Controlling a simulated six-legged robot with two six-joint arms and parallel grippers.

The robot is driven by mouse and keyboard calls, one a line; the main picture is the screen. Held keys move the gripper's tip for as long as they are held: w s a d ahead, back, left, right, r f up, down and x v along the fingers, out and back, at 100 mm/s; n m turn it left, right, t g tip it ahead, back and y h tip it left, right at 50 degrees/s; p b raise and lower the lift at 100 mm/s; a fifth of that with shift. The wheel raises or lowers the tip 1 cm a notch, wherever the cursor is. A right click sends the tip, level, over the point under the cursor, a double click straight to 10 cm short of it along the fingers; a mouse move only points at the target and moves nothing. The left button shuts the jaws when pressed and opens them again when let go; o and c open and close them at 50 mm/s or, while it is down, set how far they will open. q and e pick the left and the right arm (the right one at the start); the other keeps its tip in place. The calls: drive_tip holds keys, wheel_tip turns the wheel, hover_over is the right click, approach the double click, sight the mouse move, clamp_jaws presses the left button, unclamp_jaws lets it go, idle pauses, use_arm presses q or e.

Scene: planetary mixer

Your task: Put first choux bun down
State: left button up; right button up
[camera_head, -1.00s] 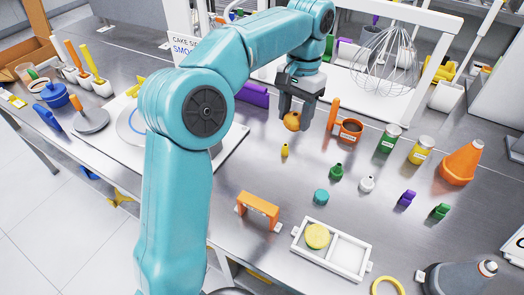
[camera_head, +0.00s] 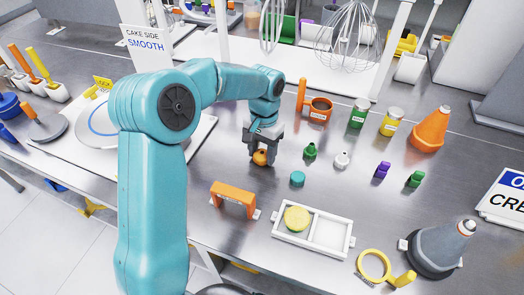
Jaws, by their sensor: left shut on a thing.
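My left gripper (camera_head: 262,150) reaches down from the teal arm on the left. It is shut on a small orange-brown choux bun (camera_head: 261,158), which sits low between the fingertips, close to the steel table. Whether the bun touches the table I cannot tell. A white two-part tray (camera_head: 331,233) lies in front and to the right of the bun. Its left compartment holds a round yellow disc (camera_head: 297,218) and its right compartment is empty. My right gripper is not in view.
A teal cap (camera_head: 298,179) stands close to the right of the gripper, with green (camera_head: 310,151) and white nozzles (camera_head: 342,159) beyond. An orange bracket (camera_head: 234,199) stands in front. A grey cone (camera_head: 440,249) and yellow ring (camera_head: 374,266) are at the front right.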

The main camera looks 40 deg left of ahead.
use_arm(q)
drive_tip(key=shift+s, duration=0.1)
drive_tip(key=o, duration=0.6)
drive_tip(key=shift+f, duration=0.1)
drive_tip(key=o, duration=0.4)
